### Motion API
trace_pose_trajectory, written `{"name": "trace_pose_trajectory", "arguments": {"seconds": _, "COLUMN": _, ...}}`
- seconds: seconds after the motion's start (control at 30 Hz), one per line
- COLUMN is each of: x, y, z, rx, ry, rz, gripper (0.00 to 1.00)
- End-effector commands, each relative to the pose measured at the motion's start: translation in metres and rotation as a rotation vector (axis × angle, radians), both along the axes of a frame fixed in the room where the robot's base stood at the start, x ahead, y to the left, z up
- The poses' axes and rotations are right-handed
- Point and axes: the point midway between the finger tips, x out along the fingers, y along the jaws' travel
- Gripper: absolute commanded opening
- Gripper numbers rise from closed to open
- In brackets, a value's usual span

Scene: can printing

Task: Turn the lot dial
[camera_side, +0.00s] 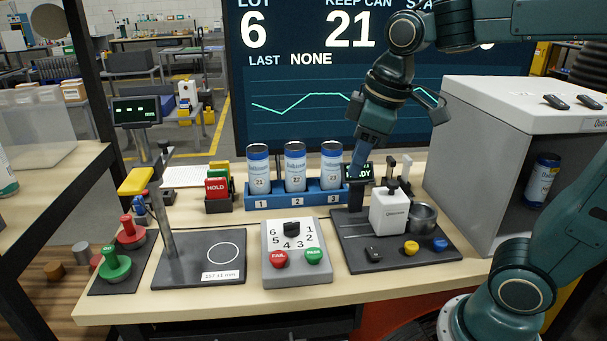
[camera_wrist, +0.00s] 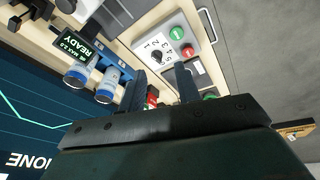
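The lot dial is a black knob (camera_side: 291,228) on a white face numbered 1 to 6, on a grey box (camera_side: 268,249) with a red FAIL and a green PASS button. Which number it points to is too small to tell. In the wrist view the dial face (camera_wrist: 158,44) is beyond the fingertips. My gripper (camera_side: 358,168) hangs beside the can rack's right end, above and to the right of the dial. Its two blue fingers (camera_wrist: 159,78) are apart, with nothing held between them.
Three cans (camera_side: 295,168) stand in the blue rack (camera_side: 270,201) behind the dial box. A white device (camera_side: 390,212) is on the right mat. A post (camera_side: 161,225) and measuring plate are left. The screen (camera_side: 310,60) reads lot 6.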

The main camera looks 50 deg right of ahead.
Motion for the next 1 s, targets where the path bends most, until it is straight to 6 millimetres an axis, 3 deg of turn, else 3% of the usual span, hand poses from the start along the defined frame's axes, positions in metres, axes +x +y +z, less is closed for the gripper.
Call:
{"name": "trace_pose_trajectory", "arguments": {"seconds": 0.27, "x": 0.057, "y": 0.004, "z": -0.008, "rx": -0.045, "ry": 0.102, "rz": 0.190, "gripper": 0.33}}
{"name": "trace_pose_trajectory", "arguments": {"seconds": 0.6, "x": 0.123, "y": 0.010, "z": -0.036, "rx": -0.077, "ry": 0.218, "rz": 0.424, "gripper": 0.33}}
{"name": "trace_pose_trajectory", "arguments": {"seconds": 0.8, "x": 0.147, "y": 0.012, "z": -0.052, "rx": -0.082, "ry": 0.262, "rz": 0.521, "gripper": 0.33}}
{"name": "trace_pose_trajectory", "arguments": {"seconds": 1.0, "x": 0.154, "y": 0.013, "z": -0.057, "rx": -0.084, "ry": 0.276, "rz": 0.553, "gripper": 0.33}}
